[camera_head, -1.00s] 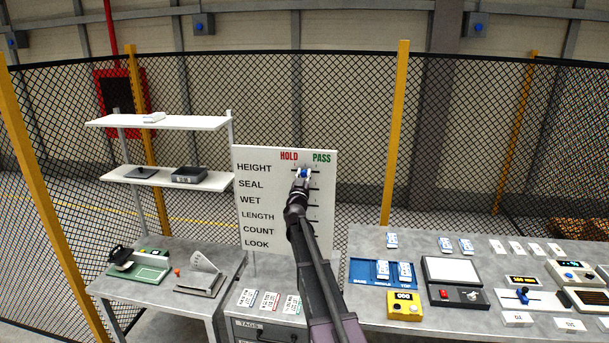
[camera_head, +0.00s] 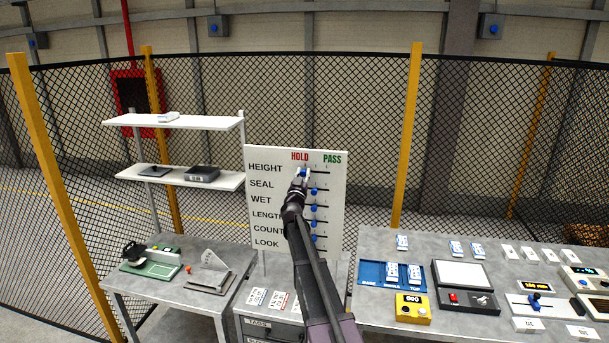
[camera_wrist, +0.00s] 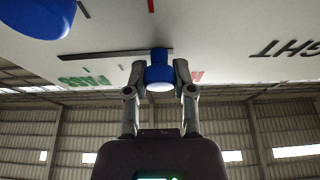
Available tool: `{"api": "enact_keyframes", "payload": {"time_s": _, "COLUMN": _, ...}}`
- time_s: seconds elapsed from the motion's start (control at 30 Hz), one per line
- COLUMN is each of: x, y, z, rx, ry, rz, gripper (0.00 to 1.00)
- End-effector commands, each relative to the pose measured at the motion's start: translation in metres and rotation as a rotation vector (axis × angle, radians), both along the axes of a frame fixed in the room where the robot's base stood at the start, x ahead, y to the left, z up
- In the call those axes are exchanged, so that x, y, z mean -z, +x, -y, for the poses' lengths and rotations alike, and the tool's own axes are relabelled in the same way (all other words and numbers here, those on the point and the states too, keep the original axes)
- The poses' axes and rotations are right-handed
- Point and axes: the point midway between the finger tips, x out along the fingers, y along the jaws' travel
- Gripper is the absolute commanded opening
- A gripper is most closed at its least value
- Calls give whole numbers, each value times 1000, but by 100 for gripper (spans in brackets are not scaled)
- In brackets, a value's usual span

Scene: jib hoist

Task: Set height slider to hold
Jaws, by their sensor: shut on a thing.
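The white board (camera_head: 257,207) stands upright with rows labelled HEIGHT, SEAL, WET, LENGTH, COUNT and LOOK, under a red HOLD and a green PASS. The blue height slider (camera_head: 304,174) sits beneath HOLD, left of the column of other blue knobs (camera_head: 314,192). My gripper (camera_head: 301,178) is shut on it and partly hides it. In the wrist view, upside down, the two fingers (camera_wrist: 159,76) clasp the height slider's blue knob (camera_wrist: 159,56) from both sides. It is near the right end of its dark slot (camera_wrist: 100,54), the HOLD side; red lettering is partly hidden behind a finger.
Another blue knob (camera_wrist: 37,15) is close at the wrist view's upper left. A shelf rack (camera_head: 190,178) stands left of the board. A left table (camera_head: 150,283) and a right bench (camera_head: 375,240) hold devices. A tag cabinet (camera_head: 262,322) sits below the board.

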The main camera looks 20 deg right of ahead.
Motion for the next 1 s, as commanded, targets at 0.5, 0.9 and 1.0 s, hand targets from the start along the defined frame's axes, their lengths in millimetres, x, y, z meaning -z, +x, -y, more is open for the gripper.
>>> {"api": "enact_keyframes", "payload": {"time_s": 0.5, "x": -1, "y": 0, "z": 6, "rx": 3, "ry": -4, "rz": -3, "gripper": 69}}
{"api": "enact_keyframes", "payload": {"time_s": 0.9, "x": -3, "y": -1, "z": 6, "rx": 4, "ry": -3, "rz": -2, "gripper": 69}}
{"api": "enact_keyframes", "payload": {"time_s": 1.0, "x": -7, "y": -1, "z": 6, "rx": 4, "ry": -3, "rz": -2, "gripper": 69}}
